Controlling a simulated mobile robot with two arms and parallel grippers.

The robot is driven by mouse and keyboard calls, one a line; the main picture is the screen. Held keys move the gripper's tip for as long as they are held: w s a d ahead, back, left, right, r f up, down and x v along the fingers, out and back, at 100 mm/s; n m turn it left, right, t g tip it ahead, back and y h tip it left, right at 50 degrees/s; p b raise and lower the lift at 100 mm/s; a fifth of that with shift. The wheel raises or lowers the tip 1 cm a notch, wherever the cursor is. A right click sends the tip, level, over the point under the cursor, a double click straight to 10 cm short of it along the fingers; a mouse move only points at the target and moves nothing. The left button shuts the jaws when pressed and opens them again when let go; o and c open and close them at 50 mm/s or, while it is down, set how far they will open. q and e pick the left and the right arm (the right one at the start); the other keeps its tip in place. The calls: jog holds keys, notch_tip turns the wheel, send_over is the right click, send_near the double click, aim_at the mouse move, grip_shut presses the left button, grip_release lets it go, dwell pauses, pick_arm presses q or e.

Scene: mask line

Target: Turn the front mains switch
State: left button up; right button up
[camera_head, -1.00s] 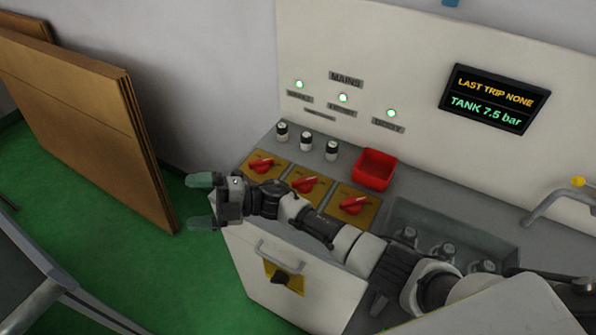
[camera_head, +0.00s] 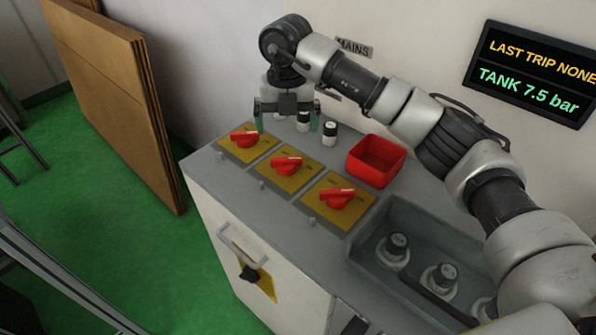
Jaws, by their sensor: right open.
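Three red rotary switches stand in a row on yellow plates on the grey counter: a left one (camera_head: 244,139), a middle one (camera_head: 286,166) and a right one (camera_head: 336,199), nearest the camera. Their handles lie roughly left to right. My right gripper (camera_head: 287,122) points down, open, behind the left and middle switches, beside the black-and-white fuse caps (camera_head: 329,133). It touches no switch that I can see. My left gripper is not in view.
A red bin (camera_head: 376,161) stands right of the fuse caps. A sunken grey tray (camera_head: 372,262) with several capped bottles lies at the right front. The cabinet front has a handle (camera_head: 240,245). Brown boards (camera_head: 115,95) lean at the left.

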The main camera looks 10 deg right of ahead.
jog(key=shift+f, duration=0.2)
send_over(286, 159)
notch_tip(286, 159, down, 4)
jog(key=shift+a+f+p, duration=0.1)
jog(key=shift+f+p, duration=0.05)
jog(key=shift+p, duration=0.15)
notch_tip(286, 159, down, 4)
jog(key=shift+f, duration=0.1)
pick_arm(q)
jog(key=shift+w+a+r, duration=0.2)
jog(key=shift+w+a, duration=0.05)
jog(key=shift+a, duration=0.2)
pick_arm(e)
jog(key=shift+f, duration=0.75)
jog(key=shift+c, duration=0.3)
jog(key=c, duration=0.8)
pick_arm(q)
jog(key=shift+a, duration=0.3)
